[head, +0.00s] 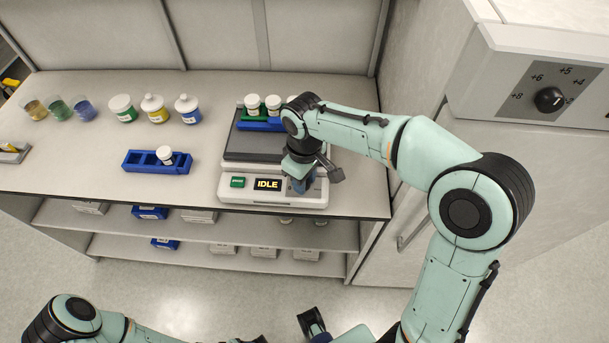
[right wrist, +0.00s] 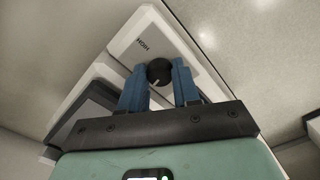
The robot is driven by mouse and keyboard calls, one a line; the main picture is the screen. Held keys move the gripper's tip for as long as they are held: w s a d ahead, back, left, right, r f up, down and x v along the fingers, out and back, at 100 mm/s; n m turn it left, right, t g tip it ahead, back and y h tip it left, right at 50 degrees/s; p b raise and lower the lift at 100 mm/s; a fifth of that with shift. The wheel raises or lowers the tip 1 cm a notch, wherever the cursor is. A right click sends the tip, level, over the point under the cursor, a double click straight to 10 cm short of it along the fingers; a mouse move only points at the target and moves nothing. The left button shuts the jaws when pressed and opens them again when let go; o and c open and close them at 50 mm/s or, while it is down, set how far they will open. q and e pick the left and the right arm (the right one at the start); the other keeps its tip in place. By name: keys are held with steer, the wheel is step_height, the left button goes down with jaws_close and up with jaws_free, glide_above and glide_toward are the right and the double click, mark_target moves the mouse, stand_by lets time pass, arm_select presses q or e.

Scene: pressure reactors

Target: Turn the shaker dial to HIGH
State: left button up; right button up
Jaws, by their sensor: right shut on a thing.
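The shaker (head: 227,187) stands on the bench with a lit display (head: 268,184) reading IDLE and a green button (head: 238,182). In the right wrist view, its black round dial (right wrist: 159,71) sits on the pale front panel, with a HIGH label (right wrist: 143,45) up and to its left. A light mark on the dial points down-left in that view. My right gripper (right wrist: 160,75) is shut on the dial, one blue finger on each side. In the head view the gripper (head: 300,184) hides the dial. My left gripper is only partly visible at the bottom edge; its jaw state is unclear.
A blue rack (head: 262,126) with white-capped bottles sits on the shaker platform. Another blue rack (head: 140,168), several bottles and beakers (head: 57,108) stand left on the bench. A white cabinet with a black knob (head: 549,99) stands at the right.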

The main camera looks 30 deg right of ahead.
steer(key=m, duration=0.6)
steer(key=shift+w+r+p, duration=0.1)
steer(key=shift+r+p, duration=0.05)
steer(key=shift+p, duration=0.2)
steer(key=m, duration=0.6)
steer(key=shift+m, duration=0.4)
steer(key=m, duration=0.4)
steer(key=shift+m, duration=0.3)
steer(key=m, duration=0.4)
steer(key=shift+w+m, duration=0.1)
steer(key=shift+m, duration=0.2)
steer(key=o, duration=0.8)
steer(key=shift+c, duration=0.2)
steer(key=shift+a, duration=0.1)
